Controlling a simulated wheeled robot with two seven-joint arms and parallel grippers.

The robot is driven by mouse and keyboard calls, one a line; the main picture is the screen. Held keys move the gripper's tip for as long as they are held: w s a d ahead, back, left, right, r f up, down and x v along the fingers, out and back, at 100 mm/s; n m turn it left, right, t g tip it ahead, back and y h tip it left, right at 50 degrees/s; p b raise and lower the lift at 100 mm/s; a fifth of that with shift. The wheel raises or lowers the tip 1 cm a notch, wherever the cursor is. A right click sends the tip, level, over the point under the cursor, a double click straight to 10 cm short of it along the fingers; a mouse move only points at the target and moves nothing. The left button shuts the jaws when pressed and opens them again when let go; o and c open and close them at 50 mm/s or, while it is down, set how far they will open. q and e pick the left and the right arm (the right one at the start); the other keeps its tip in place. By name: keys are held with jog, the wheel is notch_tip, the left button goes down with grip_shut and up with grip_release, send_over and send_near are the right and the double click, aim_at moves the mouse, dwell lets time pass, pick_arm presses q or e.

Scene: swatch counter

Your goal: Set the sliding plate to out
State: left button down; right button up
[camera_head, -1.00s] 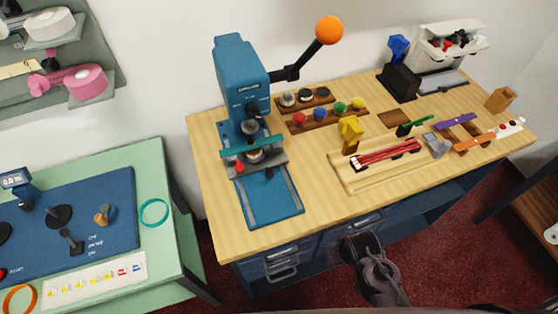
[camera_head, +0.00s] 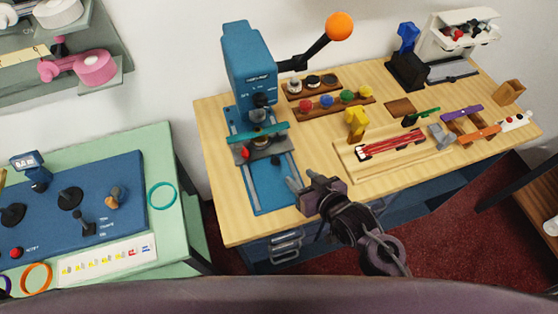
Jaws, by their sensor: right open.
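The blue press (camera_head: 249,72) stands at the left end of the wooden counter, with a black lever ending in an orange ball (camera_head: 340,27). A grey sliding plate (camera_head: 262,154) sits under the press head, across its blue railed base (camera_head: 268,190). The plate carries a red knob (camera_head: 245,153) and a dark knob (camera_head: 276,160). The front stretch of the rails is bare. My right gripper (camera_head: 302,181) is open and empty, close to the right front of the rails, apart from the plate. My left gripper is not in view.
Racks of coloured knobs (camera_head: 335,104) stand right of the press. A wooden tray (camera_head: 352,172) with a red-and-white item and a yellow piece (camera_head: 356,122) lie near my right gripper. A green table (camera_head: 165,228) with a blue panel stands at left.

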aim_at(278, 163)
jog(key=shift+a+r+t+y, duration=0.15)
jog(key=shift+a+r+y, duration=0.1)
jog(key=shift+a, duration=0.2)
jog(key=shift+a+r+t+y, duration=0.15)
jog(key=shift+a+r+y, duration=0.1)
jog(key=shift+a, duration=0.2)
jog(key=shift+w+a+f, duration=0.1)
jog(key=shift+w+a, duration=0.1)
jog(key=p+x, duration=0.1)
jog(key=x, duration=0.6)
jog(key=shift+p, duration=0.3)
grip_shut()
